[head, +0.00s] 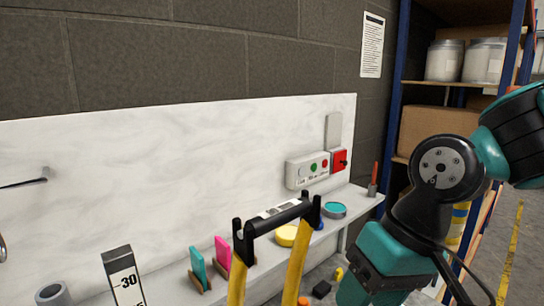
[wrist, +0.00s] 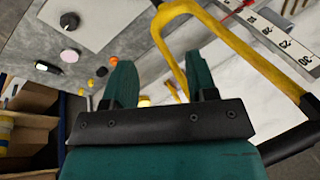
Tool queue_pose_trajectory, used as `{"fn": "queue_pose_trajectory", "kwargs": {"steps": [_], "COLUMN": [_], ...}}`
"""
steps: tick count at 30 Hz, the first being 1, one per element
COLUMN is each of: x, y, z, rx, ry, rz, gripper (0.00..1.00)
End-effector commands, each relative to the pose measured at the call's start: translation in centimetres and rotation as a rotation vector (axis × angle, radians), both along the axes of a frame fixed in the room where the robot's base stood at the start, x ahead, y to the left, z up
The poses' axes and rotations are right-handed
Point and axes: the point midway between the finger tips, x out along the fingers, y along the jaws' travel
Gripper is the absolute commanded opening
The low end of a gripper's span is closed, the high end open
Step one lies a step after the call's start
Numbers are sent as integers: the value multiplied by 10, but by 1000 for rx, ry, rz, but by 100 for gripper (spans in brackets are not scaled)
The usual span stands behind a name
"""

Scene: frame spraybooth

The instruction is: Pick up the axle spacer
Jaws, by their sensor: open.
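A grey hollow cylinder (head: 52,294), cut off by the lower left edge of the head view, may be the axle spacer; I cannot be sure. I cannot make it out in the wrist view. My gripper shows in the wrist view (wrist: 159,62) as two teal fingers spread apart, with nothing visible held between them. In the head view my arm is at the right, far from the grey cylinder, and the fingertips are out of sight.
A yellow frame with a black bar (head: 275,216) rises in the foreground and passes close by my fingers in the wrist view. A scale post (head: 124,280), teal (head: 197,268) and pink (head: 222,252) pieces and a yellow round thing (head: 286,236) stand along the wall. Shelving (head: 398,90) is at right.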

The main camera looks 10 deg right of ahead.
Motion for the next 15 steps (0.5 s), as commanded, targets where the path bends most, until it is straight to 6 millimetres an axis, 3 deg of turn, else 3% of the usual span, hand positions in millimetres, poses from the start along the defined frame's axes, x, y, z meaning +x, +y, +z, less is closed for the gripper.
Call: {"fn": "queue_pose_trajectory", "kwargs": {"steps": [1,3,10,15], "x": [15,32,78,96], "y": [-3,-6,-13,12], "z": [45,70,132,172], "rx": [3,7,41,96], "ry": [23,53,155,322], "rz": [-83,-195,-509,-699], "gripper": [52,52,52,52]}}
